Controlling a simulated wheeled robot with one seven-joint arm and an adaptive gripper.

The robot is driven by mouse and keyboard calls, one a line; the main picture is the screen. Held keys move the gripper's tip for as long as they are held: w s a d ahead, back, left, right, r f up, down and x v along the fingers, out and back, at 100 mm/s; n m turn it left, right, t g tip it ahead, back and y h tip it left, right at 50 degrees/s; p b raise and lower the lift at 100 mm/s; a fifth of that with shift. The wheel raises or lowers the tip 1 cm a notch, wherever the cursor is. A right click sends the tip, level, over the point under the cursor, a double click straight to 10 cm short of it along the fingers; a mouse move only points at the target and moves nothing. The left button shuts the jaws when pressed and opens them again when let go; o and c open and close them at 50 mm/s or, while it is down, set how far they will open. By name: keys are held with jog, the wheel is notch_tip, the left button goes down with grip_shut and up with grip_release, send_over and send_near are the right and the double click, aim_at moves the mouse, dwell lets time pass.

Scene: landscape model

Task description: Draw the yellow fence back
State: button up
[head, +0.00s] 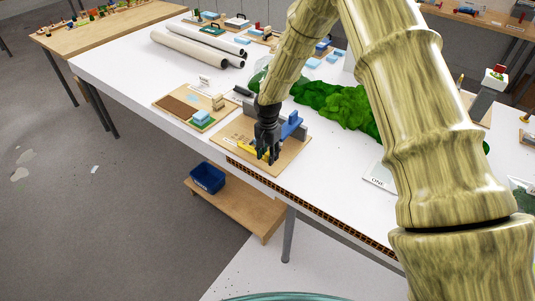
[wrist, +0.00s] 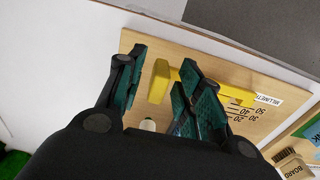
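The yellow fence (head: 246,149) is on a wooden board (head: 291,161) near the table's front edge, partly hidden by my gripper in the head view. In the wrist view the yellow fence (wrist: 218,83) is a long bar running right beside a printed scale. An upright yellow block (wrist: 159,81) stands at its left end, in the space between my fingers. My gripper (head: 267,153) points down over the board. In the wrist view my gripper (wrist: 163,60) is open, with one dark green finger pad on each side of the yellow block. I cannot tell whether either pad touches it.
A blue part (head: 291,125) stands on the same board, right of my gripper. Another board with a brown strip (head: 182,108) lies to the left. Green foliage (head: 335,103) is behind to the right. A blue bin (head: 207,177) sits on a low shelf below.

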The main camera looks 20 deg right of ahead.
jog(key=shift+d+r, duration=0.1)
jog(key=shift+r, duration=0.05)
notch_tip(320, 180, up, 12)
dwell(0.6)
dwell(0.3)
